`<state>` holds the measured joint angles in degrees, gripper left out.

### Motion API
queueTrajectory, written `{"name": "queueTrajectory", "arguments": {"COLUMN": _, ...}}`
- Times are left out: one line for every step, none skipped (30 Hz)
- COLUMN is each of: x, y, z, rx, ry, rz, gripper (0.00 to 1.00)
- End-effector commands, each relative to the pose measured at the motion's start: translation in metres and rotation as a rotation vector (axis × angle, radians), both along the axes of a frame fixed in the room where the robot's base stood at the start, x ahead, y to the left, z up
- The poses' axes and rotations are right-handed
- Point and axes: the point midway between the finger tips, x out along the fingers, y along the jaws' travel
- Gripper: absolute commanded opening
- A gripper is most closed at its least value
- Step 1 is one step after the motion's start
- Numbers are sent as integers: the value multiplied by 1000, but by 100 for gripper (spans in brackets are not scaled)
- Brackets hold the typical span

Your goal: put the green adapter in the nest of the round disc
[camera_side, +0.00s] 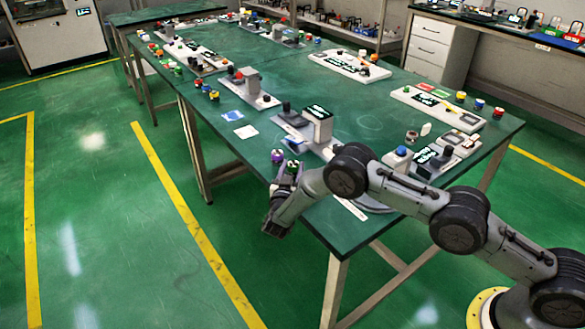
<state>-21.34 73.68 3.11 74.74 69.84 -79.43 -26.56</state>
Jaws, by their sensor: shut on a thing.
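My gripper (287,174) is at the near left edge of the green table, small and dark in the side view. It is shut on a small piece with green on it, which looks like the green adapter (293,164). A small purple piece (277,156) shows right beside it; I cannot tell whether it touches my gripper. A pale rounded base (375,207) at the near corner of the table may be the round disc. My arm covers much of it, and its nest cannot be made out.
A grey device with an upright block and lit display (318,113) stands just behind my gripper. A panel with a blue button (402,152) is to the right. White cards (246,132) lie at the left edge. Several boards and coloured parts fill the far table.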

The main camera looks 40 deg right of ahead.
Motion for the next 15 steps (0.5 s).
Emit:
{"name": "queueTrajectory", "arguments": {"x": 0, "y": 0, "z": -1, "rx": 0, "ry": -1, "rz": 0, "gripper": 0}}
{"name": "queueTrajectory", "arguments": {"x": 0, "y": 0, "z": -2, "rx": 0, "ry": -1, "rz": 0, "gripper": 0}}
{"name": "queueTrajectory", "arguments": {"x": 0, "y": 0, "z": -3, "rx": 0, "ry": -1, "rz": 0, "gripper": 0}}
{"name": "queueTrajectory", "arguments": {"x": 0, "y": 0, "z": -4, "rx": 0, "ry": -1, "rz": 0, "gripper": 0}}
{"name": "queueTrajectory", "arguments": {"x": 0, "y": 0, "z": -4, "rx": 0, "ry": 0, "rz": 0, "gripper": 54}}
{"name": "queueTrajectory", "arguments": {"x": 0, "y": 0, "z": -4, "rx": 0, "ry": 0, "rz": 0, "gripper": 61}}
{"name": "queueTrajectory", "arguments": {"x": 0, "y": 0, "z": -4, "rx": 0, "ry": 0, "rz": 0, "gripper": 67}}
{"name": "queueTrajectory", "arguments": {"x": 0, "y": 0, "z": -4, "rx": 0, "ry": 0, "rz": 0, "gripper": 72}}
{"name": "queueTrajectory", "arguments": {"x": 0, "y": 0, "z": -4, "rx": 0, "ry": 0, "rz": 0, "gripper": 79}}
{"name": "queueTrajectory", "arguments": {"x": 0, "y": 0, "z": -4, "rx": 0, "ry": 0, "rz": 0, "gripper": 79}}
{"name": "queueTrajectory", "arguments": {"x": 0, "y": 0, "z": -4, "rx": 0, "ry": 0, "rz": 0, "gripper": 79}}
{"name": "queueTrajectory", "arguments": {"x": 0, "y": 0, "z": -4, "rx": 0, "ry": 0, "rz": 0, "gripper": 79}}
{"name": "queueTrajectory", "arguments": {"x": 0, "y": 0, "z": -4, "rx": 0, "ry": 0, "rz": 0, "gripper": 79}}
{"name": "queueTrajectory", "arguments": {"x": 0, "y": 0, "z": -4, "rx": 0, "ry": 0, "rz": 0, "gripper": 79}}
{"name": "queueTrajectory", "arguments": {"x": 0, "y": 0, "z": -4, "rx": 0, "ry": 0, "rz": 0, "gripper": 79}}
